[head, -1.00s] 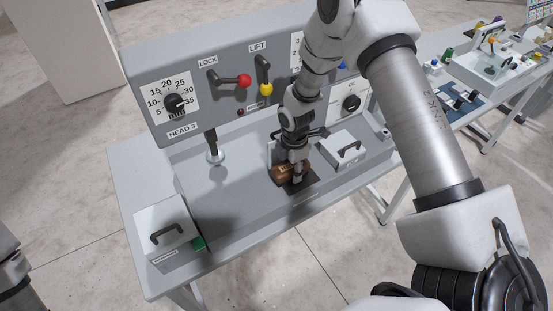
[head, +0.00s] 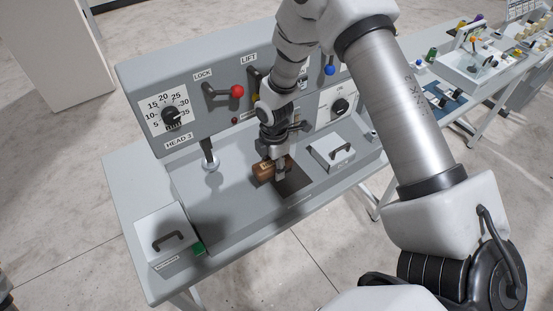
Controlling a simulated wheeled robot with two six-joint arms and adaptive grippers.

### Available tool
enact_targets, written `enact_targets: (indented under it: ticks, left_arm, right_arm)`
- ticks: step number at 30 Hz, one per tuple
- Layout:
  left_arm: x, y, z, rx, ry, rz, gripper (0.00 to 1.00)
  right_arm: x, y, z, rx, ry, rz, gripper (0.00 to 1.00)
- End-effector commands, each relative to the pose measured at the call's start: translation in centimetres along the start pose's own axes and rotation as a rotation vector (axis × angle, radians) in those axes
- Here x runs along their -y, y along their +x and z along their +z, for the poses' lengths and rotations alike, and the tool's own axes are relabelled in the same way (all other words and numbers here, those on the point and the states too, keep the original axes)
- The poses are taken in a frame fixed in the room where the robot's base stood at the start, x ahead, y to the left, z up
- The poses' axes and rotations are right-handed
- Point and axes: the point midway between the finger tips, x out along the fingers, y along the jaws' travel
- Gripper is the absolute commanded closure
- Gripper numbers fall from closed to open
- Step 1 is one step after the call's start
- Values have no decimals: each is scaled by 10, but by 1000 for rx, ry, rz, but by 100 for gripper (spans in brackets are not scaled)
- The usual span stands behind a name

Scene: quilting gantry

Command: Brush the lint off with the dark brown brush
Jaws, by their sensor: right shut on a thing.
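My right gripper (head: 279,165) is shut on the dark brown brush (head: 262,171). The brush is low, at the left side of the dark square recess (head: 293,184) in the machine's grey bed. I cannot tell whether it touches the surface. The gripper hides part of the brush and the back of the recess. Lint is too small to make out. My left gripper is out of view.
The grey panel (head: 190,76) behind carries a dial (head: 172,118) and a red-knobbed lever (head: 237,91). A lidded box with a handle (head: 331,152) stands right of the recess. Another handled box (head: 167,238) is at the front left. A presser post (head: 210,155) stands left of the brush.

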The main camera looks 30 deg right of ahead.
Motion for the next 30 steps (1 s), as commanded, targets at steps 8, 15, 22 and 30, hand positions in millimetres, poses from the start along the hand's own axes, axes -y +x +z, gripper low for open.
enact_targets:
  ticks: [8, 15, 22, 30]
  left_arm:
    - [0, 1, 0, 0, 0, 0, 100]
    - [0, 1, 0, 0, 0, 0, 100]
    - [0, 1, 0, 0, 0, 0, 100]
    - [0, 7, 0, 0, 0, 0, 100]
  right_arm:
    - [3, -19, -1, 0, 8, 1, 86]
    - [3, -21, -1, 0, 9, 1, 86]
    - [3, -21, -1, 0, 8, 1, 86]
    - [2, -15, -4, 1, 43, 0, 86]
